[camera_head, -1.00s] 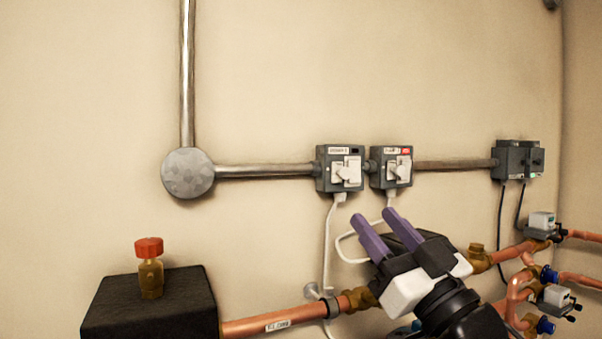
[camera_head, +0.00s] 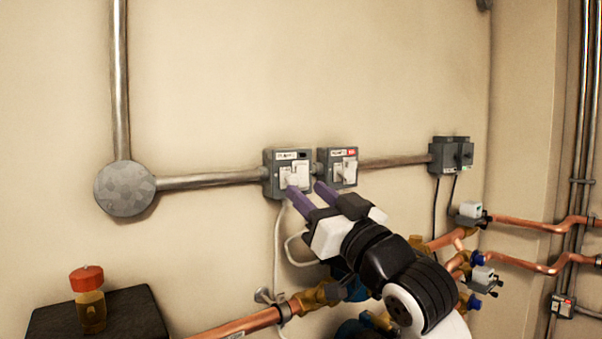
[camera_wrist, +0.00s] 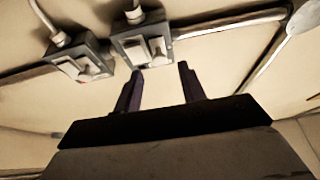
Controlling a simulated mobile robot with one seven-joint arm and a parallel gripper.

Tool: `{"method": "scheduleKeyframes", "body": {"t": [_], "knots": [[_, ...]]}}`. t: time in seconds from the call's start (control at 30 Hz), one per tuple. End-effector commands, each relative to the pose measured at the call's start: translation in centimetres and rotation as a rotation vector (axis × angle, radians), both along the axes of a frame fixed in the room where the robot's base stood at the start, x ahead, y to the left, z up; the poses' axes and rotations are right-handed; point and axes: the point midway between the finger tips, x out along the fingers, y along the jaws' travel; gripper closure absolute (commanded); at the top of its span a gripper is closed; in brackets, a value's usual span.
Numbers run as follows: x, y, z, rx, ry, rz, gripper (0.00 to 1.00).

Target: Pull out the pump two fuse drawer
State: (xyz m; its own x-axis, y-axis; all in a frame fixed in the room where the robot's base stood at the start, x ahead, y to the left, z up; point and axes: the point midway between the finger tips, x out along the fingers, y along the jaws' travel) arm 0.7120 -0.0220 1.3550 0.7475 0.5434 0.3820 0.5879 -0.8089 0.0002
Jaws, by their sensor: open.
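Two grey switch boxes with white fronts are on the wall: a left box (camera_head: 287,156) and a right box (camera_head: 338,153) with a red label patch. Their lettering is too small to read, so I cannot tell which is pump two. In the wrist view the plain box (camera_wrist: 128,34) is near the middle and the red-marked box (camera_wrist: 64,60) is at the left. My gripper (camera_head: 306,188) is open and empty, its purple fingers pointing up at the lower part of the left box. Fingertips (camera_wrist: 160,69) appear just short of the plain box; contact cannot be told.
Metal conduit (camera_head: 210,180) runs from a round junction box (camera_head: 125,189) to the boxes. A darker grey box (camera_head: 451,155) is further right. Copper pipes (camera_head: 520,222) with valves run below. A red-capped fitting (camera_head: 88,280) stands at lower left.

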Motion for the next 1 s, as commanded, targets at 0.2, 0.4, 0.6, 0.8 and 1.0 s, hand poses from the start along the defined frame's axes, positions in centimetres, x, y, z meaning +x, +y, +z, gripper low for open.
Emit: {"method": "scheduleKeyframes", "body": {"t": [0.2,0.4,0.6,0.8,1.0], "knots": [[2.0,1.5,1.2,0.001,0.001,0.0,0.59],[2.5,1.9,1.3,0.001,-0.001,0.0,0.59],[2.5,1.8,1.2,0.001,-0.001,0.0,0.61],[2.5,1.8,1.2,0.001,-0.001,0.0,0.87],[2.5,1.8,1.2,0.001,-0.001,0.0,1.0]]}}
